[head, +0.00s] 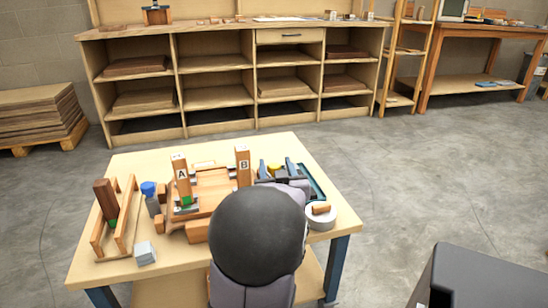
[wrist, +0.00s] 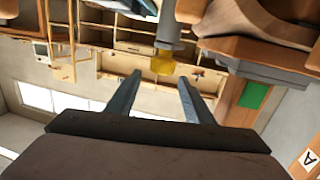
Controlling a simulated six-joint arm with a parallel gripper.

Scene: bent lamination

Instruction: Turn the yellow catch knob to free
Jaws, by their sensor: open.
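The yellow catch knob (wrist: 163,63) is in the upper middle of the wrist view, on the end of a grey cylindrical shaft (wrist: 168,30). My gripper (wrist: 160,76) is open, with one finger on each side of the knob's line, and the knob is at or just beyond the fingertips. I see no finger touching it. In the head view a small yellow spot, the knob (head: 273,168), shows between the dark fingers of my gripper (head: 275,163). My arm hides part of the fixture there. The knob's turn angle is too small to tell.
Wooden posts marked A (head: 181,178) and B (head: 243,166) stand on the fixture. A blue-capped bottle (head: 149,192), a wooden rack (head: 113,225), a grey block (head: 145,252), a tape roll (head: 320,216) and a teal tray (head: 314,184) are around it.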

